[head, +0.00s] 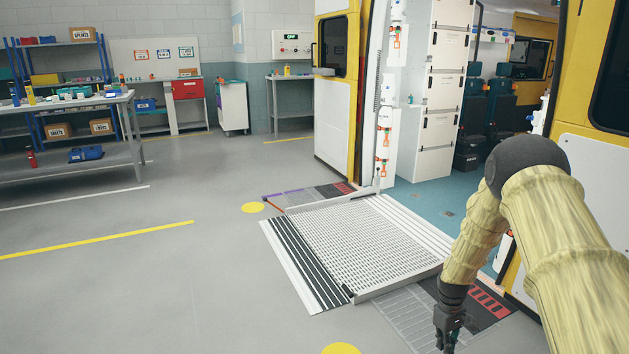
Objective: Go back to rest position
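My gripper (449,330) hangs at the lower right of the head view, pointing down, at the end of my bent arm. It is small and dark here, and I cannot tell whether its fingers are open or shut. It appears in front of the grey floor panel beside the ramp's near right corner. I see nothing clearly held in it. The ramp (352,240) lies flat on the floor at the open doorway of the yellow vehicle (336,130).
White cabinets (431,125) and dark seats stand inside the vehicle. A workbench (70,170) with boxes and bottles is at the left. A grey side table (290,78) and a white cart (233,108) stand at the back. The grey floor (180,280) at left is clear.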

